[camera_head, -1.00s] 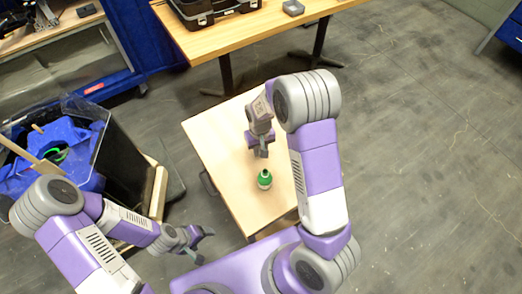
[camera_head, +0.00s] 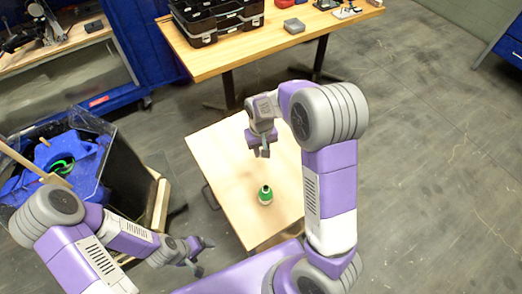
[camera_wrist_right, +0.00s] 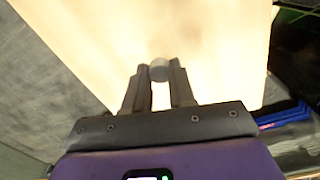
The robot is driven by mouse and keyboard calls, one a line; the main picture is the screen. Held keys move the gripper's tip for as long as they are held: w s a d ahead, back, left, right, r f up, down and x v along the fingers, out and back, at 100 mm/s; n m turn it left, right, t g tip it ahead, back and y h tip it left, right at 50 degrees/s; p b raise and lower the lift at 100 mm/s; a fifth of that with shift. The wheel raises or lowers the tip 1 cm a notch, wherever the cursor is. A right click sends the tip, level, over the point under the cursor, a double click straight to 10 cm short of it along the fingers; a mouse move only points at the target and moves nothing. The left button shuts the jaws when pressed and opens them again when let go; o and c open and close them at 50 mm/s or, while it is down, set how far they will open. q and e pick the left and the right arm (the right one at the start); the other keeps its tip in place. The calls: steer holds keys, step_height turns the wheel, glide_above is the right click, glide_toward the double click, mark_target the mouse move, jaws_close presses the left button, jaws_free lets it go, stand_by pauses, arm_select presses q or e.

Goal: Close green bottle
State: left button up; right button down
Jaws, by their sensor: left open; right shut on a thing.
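The green bottle (camera_head: 265,196) stands upright on the small light wooden table (camera_head: 226,187), with a dark top and no cap visible on it. My right gripper (camera_head: 261,151) is over the table, beyond the bottle and apart from it. In the right wrist view my right gripper (camera_wrist_right: 158,82) is shut on a small round greyish piece (camera_wrist_right: 159,69), which looks like a cap. The bottle does not show in that view. My left gripper (camera_head: 200,256) is open and empty, off the table's near left side.
A black bin (camera_head: 124,170) with blue items stands left of the small table. A larger wooden table (camera_head: 261,49) with a black case (camera_head: 216,22) and a grey box (camera_head: 294,26) is at the back. The floor on the right is clear.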

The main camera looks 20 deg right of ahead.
steer(key=s+a+f+n, duration=0.1)
steer(key=s+a, duration=0.3)
steer(key=a, duration=1)
steer(key=shift+s+f, duration=0.2)
steer(key=shift+f, duration=0.3)
